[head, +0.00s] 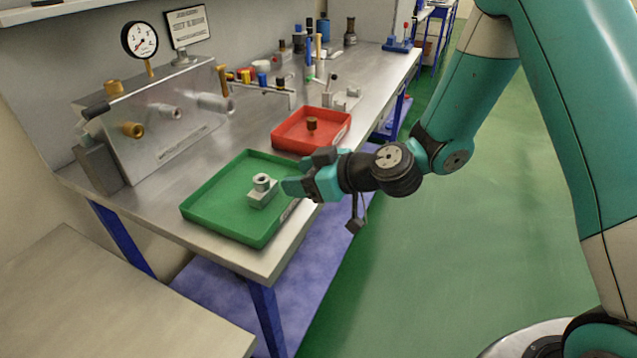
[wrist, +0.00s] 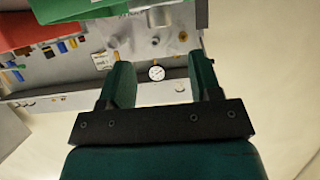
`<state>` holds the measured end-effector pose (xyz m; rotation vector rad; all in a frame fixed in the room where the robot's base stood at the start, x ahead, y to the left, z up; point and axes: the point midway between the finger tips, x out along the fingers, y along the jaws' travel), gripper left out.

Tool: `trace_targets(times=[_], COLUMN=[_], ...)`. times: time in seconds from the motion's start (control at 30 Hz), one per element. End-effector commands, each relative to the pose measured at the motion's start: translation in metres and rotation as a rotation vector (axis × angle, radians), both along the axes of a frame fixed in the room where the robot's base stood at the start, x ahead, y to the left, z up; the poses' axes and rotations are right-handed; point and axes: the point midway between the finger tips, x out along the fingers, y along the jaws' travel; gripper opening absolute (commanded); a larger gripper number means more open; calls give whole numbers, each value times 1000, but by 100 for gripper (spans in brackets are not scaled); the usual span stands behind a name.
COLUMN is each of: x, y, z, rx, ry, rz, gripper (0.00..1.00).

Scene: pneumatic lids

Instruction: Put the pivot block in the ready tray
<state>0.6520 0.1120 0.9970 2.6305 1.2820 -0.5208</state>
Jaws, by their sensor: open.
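A light grey block with a round hollow boss on top, which looks like the pivot block (head: 262,191), rests upright inside the green tray (head: 225,228), right of its middle. The tray's label is too small to read, so I cannot tell from it whether this is the ready tray. My gripper (head: 298,178) is at the tray's right side, close to the block and apart from it in the head view. In the wrist view my gripper (wrist: 158,64) is open, with nothing between its fingers. The block does not show there; the green tray (wrist: 68,8) shows at the top left.
A red tray (head: 283,148) holding a brass-brown part (head: 312,124) stands behind the green one. A metal box with ports (head: 165,125) and a gauge (head: 140,40) stand at the bench's back left. Small fittings and bottles fill the far bench.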

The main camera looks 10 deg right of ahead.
Motion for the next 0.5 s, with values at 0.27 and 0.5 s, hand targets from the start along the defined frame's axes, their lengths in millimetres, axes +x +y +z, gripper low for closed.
trace_targets(times=[0.27, 0.5], x=[-21, -36], y=[-29, -22], z=[14, 27], rx=[0, -3], ry=[-1, 33], rz=[-2, 48], gripper=[58, 58])
